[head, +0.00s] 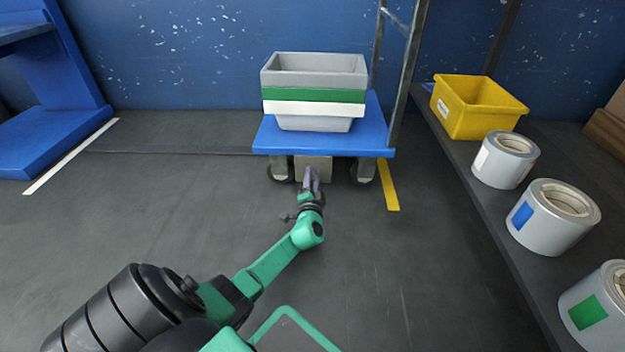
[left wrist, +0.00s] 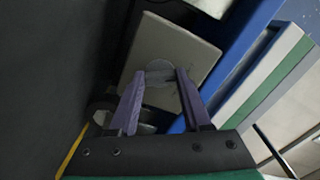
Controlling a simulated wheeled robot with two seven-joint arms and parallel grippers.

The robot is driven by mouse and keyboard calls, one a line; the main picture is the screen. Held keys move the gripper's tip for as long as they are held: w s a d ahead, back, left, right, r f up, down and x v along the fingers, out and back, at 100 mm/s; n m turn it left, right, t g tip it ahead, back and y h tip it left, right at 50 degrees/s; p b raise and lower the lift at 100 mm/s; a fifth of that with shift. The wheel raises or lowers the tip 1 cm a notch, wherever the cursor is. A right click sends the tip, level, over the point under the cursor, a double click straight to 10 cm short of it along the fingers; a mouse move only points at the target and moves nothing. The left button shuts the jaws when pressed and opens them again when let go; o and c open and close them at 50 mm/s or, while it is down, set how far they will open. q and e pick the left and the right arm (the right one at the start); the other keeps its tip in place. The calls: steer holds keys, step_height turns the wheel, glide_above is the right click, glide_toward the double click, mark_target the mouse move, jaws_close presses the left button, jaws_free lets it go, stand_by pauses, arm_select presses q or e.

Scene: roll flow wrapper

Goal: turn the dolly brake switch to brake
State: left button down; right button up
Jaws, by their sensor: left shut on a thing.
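The blue dolly (head: 262,140) stands near the back wall with a grey-beige brake box (head: 304,163) under its front edge. My left gripper (head: 311,176) reaches to the front of this box. In the left wrist view, the box's face (left wrist: 184,48) shows tilted, with a round grey brake switch (left wrist: 159,71) on it. The purple fingers of my left gripper (left wrist: 160,78) stand on either side of the switch and are shut on it. The fingers partly cover the switch, and I cannot read its setting. My right gripper is not in view.
Grey, green and white bins (head: 315,122) are stacked on the dolly. A dark shelf at right (head: 500,235) holds a yellow bin (head: 480,108) and several rolls (head: 553,216). A yellow floor line (head: 388,186) runs beside the dolly. The floor at left is clear.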

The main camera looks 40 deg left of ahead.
arm_select(q)
steer(key=m, duration=0.6)
steer(key=shift+m, duration=0.3)
steer(key=m, duration=0.4)
steer(key=shift+m, duration=0.7)
steer(key=shift+c, duration=1.8)
jaws_free()
